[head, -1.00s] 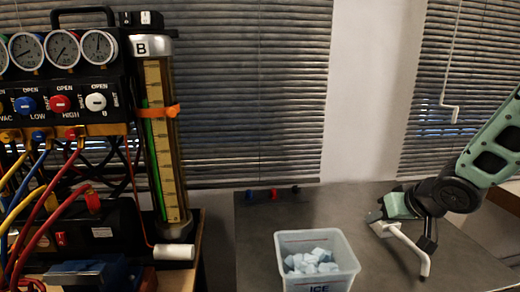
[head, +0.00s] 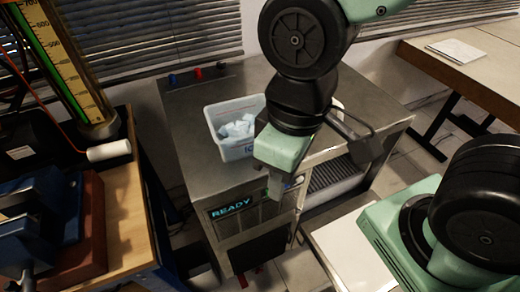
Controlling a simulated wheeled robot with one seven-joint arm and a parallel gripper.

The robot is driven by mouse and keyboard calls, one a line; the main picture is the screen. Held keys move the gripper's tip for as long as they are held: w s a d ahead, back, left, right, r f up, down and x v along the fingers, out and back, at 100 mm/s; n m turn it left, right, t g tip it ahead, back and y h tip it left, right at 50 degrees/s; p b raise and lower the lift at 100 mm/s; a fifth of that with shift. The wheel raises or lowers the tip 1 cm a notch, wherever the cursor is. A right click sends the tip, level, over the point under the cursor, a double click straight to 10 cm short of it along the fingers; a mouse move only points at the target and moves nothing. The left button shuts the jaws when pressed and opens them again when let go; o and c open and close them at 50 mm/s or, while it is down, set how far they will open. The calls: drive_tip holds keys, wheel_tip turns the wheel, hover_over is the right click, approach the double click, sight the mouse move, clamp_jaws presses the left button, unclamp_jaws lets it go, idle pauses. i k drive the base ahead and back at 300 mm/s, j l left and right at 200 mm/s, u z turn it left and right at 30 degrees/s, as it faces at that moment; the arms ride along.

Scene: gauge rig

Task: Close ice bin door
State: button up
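The ice machine (head: 190,140) is a steel cabinet with a lit READY display (head: 232,207) on its front. On its right-hand side is an opening with a dark ribbed interior (head: 335,174). A pale flat panel (head: 345,248), which looks like the open bin door, extends outward below this opening; my arm covers its right part. My gripper (head: 275,187) points down at the cabinet's upper front edge, just right of the display. Its fingers are seen edge-on, so I cannot tell whether they are open or touching the cabinet.
A clear tub of ice cubes (head: 238,128) stands on the cabinet top, close left of my gripper. A wooden bench with blue equipment (head: 45,220) is at left. A table with papers (head: 458,50) is at back right. Floor shows between cabinet and table.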

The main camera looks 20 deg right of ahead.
sight(346, 257)
drive_tip(key=k+j+z, duration=0.45)
drive_tip(key=k+j, duration=0.35)
drive_tip(key=j, duration=0.2)
drive_tip(key=k+j+z, duration=0.5)
drive_tip(key=k+j, duration=0.3)
drive_tip(key=k, duration=0.1)
